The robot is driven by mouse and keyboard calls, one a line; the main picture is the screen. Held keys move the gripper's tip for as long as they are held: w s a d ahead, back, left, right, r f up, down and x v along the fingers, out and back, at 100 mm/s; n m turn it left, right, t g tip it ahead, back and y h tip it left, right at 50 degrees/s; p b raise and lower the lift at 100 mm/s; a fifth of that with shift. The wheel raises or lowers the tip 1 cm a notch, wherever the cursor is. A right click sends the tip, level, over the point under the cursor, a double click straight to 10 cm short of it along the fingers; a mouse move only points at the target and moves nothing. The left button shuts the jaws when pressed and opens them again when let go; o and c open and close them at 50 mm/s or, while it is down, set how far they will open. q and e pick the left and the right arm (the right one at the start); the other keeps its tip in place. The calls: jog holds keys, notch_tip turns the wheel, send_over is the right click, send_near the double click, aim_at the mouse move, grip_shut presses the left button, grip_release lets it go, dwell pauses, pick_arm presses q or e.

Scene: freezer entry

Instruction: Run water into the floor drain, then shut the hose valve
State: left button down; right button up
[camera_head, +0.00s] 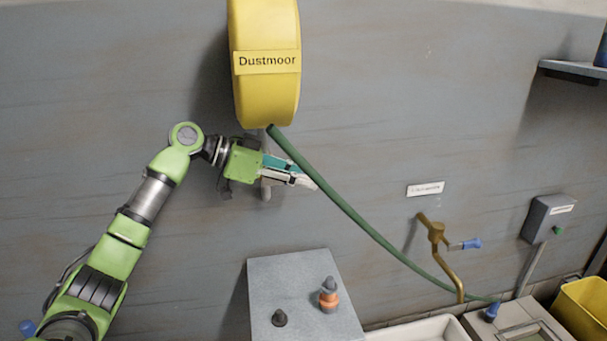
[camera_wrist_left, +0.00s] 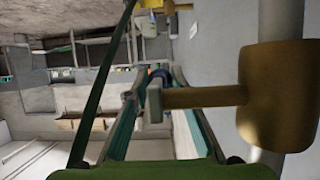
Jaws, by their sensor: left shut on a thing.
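My left gripper (camera_head: 300,178) is beside the grey pipe (camera_head: 266,191) under the yellow hose reel marked Dustmoor (camera_head: 266,95). In the left wrist view, a brass valve body (camera_wrist_left: 278,95) sits on the pipe. Its stem ends in a grey handle piece (camera_wrist_left: 155,102) between the fingers of my left gripper (camera_wrist_left: 158,112), which is shut on it. In the head view the gripper hides this valve. The green hose (camera_head: 370,229) runs from the reel down right to a blue nozzle (camera_head: 491,311) by a pale framed opening (camera_head: 525,331), perhaps the drain. I cannot tell whether water flows.
A brass tap (camera_head: 437,233) with a blue handle (camera_head: 472,243) is on the wall at right. A grey box (camera_head: 547,217) and a yellow bin (camera_head: 585,305) are farther right. A grey stand (camera_head: 275,297) with cone-like items is below the gripper.

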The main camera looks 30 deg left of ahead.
pick_arm(q)
jog(key=shift+f, duration=0.1)
jog(key=c, duration=2.1)
grip_release()
jog(key=shift+a, duration=0.1)
jog(key=v, duration=1.2)
